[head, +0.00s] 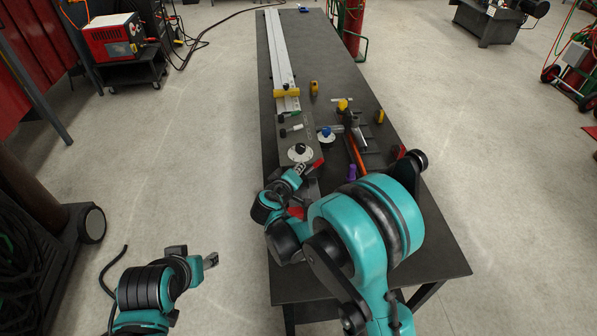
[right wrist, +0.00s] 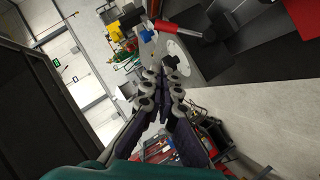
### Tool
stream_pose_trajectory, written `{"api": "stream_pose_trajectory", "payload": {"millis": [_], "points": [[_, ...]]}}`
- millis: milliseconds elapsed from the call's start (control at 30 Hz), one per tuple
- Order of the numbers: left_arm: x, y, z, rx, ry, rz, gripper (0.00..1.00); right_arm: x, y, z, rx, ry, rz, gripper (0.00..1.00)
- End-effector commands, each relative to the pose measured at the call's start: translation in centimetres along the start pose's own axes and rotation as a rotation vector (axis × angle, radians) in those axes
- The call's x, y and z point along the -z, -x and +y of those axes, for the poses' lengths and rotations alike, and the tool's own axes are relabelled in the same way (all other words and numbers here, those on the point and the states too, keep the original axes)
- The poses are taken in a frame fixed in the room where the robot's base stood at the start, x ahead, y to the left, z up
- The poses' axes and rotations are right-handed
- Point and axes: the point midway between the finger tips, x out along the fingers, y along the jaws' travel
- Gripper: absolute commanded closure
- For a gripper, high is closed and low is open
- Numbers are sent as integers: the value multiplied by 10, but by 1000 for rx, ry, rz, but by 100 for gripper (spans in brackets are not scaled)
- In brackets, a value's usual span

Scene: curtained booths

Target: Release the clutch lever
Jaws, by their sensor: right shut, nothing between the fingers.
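A grey machine head (head: 292,128) with a long pale rail sits on the dark table. I cannot tell which lever is the clutch lever. My right gripper (head: 303,168) is just in front of the dial, shut and empty. In the right wrist view its fingertips (right wrist: 170,68) overlap a pale disc, and a red-handled lever (right wrist: 180,28) with a black end is just beyond them, apart from the fingers. My left gripper (head: 206,273) hangs over the floor left of the table.
The table (head: 430,268) also holds a yellow clamp-like part (head: 286,93), a blue-topped item (head: 326,134), a purple item (head: 351,172) and yellow-handled tools right of the machine. A red welder (head: 111,37) stands on a cart at the back left.

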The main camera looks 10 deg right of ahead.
Motion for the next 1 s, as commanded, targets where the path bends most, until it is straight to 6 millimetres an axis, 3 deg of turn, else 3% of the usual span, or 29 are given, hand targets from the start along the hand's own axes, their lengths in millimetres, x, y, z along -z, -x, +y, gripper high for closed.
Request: {"api": "stream_pose_trajectory", "payload": {"millis": [200,300,400,600,1000], "points": [[-9,-13,0,0,0,0,50,-2,-51,-2,-1,-2,-2,100],[-12,-17,0,0,0,0,50,-2,-70,-2,0,-2,-2,100],[-16,-23,0,0,0,0,50,-15,-81,-2,0,-2,-1,100],[-19,-27,0,0,0,0,50,-27,-92,-1,1,-1,0,100],[-20,-27,0,0,0,0,50,-29,-94,0,3,-3,0,100]]}}
